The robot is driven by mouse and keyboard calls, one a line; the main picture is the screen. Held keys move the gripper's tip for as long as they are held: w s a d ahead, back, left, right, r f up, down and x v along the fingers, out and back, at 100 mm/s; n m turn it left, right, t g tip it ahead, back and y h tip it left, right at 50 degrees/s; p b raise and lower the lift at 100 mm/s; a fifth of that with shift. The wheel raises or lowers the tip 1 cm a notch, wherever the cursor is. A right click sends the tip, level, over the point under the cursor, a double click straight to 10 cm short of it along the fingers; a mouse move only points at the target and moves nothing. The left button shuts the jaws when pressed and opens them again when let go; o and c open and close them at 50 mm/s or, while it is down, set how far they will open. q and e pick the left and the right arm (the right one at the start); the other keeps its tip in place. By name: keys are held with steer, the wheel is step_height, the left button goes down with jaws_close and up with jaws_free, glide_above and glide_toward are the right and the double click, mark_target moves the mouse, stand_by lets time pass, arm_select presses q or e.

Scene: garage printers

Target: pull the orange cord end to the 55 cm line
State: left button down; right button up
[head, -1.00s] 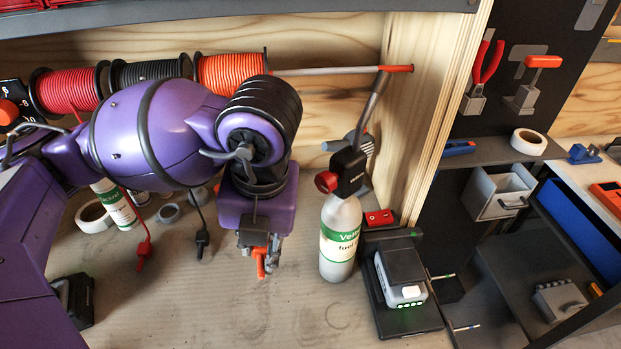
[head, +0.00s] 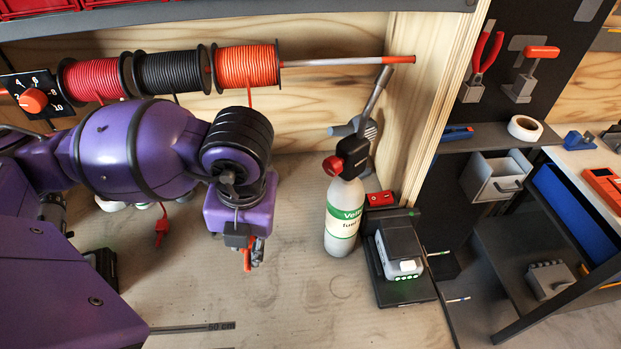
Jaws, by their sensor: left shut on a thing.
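The orange spool (head: 247,66) sits on a rod at the back, right of the black and red spools. A short length of orange cord (head: 249,97) hangs from it and runs behind my arm. My left gripper (head: 247,262) points down over the bench and is shut on the orange cord end (head: 247,259); the fingers partly hide it. A dark line (head: 180,328) with a cm label lies on the bench nearer me; its number is too small to read surely. I cannot make out a line marked 55 cm. My right gripper is not in view.
A green-labelled bottle with a torch head (head: 343,213) stands right of the gripper. Beside it is a dark device with a grey block (head: 399,246). A red cord end (head: 161,228) hangs at left. The bench (head: 285,305) in front of the gripper is clear.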

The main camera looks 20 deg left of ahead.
arm_select(q)
steer(key=shift+s+a+f+p, duration=0.75)
steer(key=shift+s+a+f, duration=1)
steer(key=shift+s+a, duration=0.95)
steer(key=shift+s+a+f+p, duration=0.75)
steer(key=shift+s+a+f, duration=1.3)
steer(key=shift+s, duration=1)
steer(key=shift+s+a+f+p, duration=0.75)
steer(key=shift+s+a+f, duration=0.7)
steer(key=shift+s+a, duration=1.4)
steer(key=shift+d, duration=0.1)
steer(key=shift+f, duration=0.15)
steer(key=shift+s+f+t+h, duration=0.15)
steer(key=shift+f+h, duration=0.15)
steer(key=shift+f, duration=0.35)
steer(key=shift+s+f+t+h, duration=0.15)
steer(key=shift+f+h, duration=0.15)
steer(key=shift+f, duration=0.4)
steer(key=shift+w, duration=0.3)
steer(key=shift+f, duration=0.3)
